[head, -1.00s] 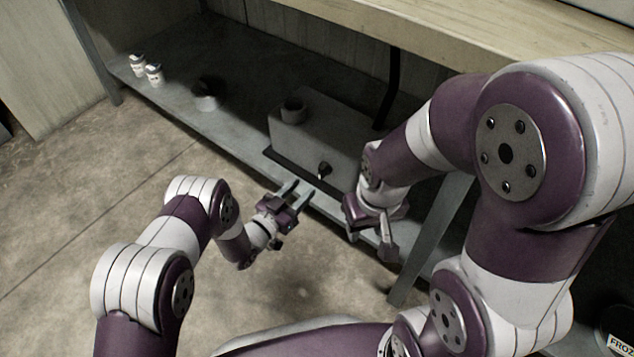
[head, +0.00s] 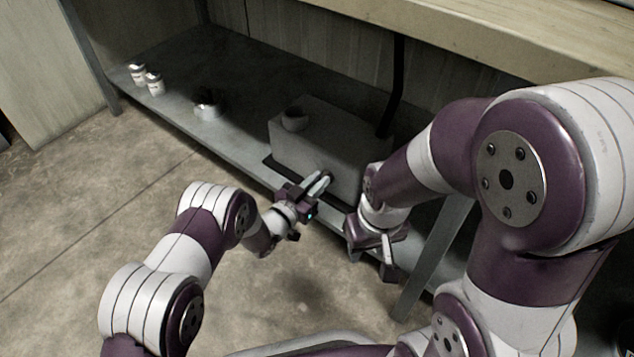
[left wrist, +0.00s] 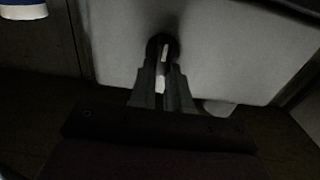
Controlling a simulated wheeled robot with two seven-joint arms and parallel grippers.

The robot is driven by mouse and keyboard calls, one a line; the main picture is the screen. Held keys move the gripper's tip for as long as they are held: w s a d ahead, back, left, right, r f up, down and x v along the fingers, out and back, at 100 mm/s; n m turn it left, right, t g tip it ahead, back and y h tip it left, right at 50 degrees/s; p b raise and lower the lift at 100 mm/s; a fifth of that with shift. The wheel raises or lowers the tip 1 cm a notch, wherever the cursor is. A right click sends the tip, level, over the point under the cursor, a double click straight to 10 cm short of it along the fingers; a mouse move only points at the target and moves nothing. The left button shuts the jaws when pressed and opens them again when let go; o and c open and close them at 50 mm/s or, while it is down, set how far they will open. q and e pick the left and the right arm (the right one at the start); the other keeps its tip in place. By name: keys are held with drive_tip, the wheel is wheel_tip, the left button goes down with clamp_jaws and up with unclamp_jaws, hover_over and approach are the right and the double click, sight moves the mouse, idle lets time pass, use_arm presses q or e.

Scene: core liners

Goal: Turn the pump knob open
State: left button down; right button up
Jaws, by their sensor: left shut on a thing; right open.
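The pump (head: 318,142) is a grey box on the low shelf, with a round port on top and a black hose at its right end. Its dark knob (head: 328,174) is on the front face, mostly hidden by my fingers. My left gripper (head: 320,181) reaches the front face and is shut on the knob. In the left wrist view the knob (left wrist: 162,45) shows as a dark round part with a pale stripe, between the fingertips. My right gripper (head: 372,262) is open and empty, in front of the shelf to the right of the pump.
Two small white jars (head: 146,79) and a small pot (head: 208,107) stand on the shelf (head: 237,148) left of the pump. The wooden worktop (head: 450,30) overhangs behind. A grey table leg (head: 428,262) is close to my right gripper. The floor at left is clear.

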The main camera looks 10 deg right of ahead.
use_arm(q)
drive_tip(key=m, duration=0.4)
drive_tip(key=m+p, duration=0.1)
drive_tip(key=m, duration=0.3)
drive_tip(key=s+f+m+p, duration=0.1)
drive_tip(key=m, duration=0.4)
drive_tip(key=shift+s+d, duration=0.1)
drive_tip(key=shift+d, duration=0.3)
drive_tip(key=shift+f+m, duration=0.2)
drive_tip(key=shift+m, duration=1.05)
drive_tip(key=shift+f+m, duration=0.15)
drive_tip(key=shift+m, duration=1.1)
drive_tip(key=c, duration=1.1)
unclamp_jaws()
drive_tip(key=shift+r+p, duration=0.1)
drive_tip(key=shift+p, duration=0.2)
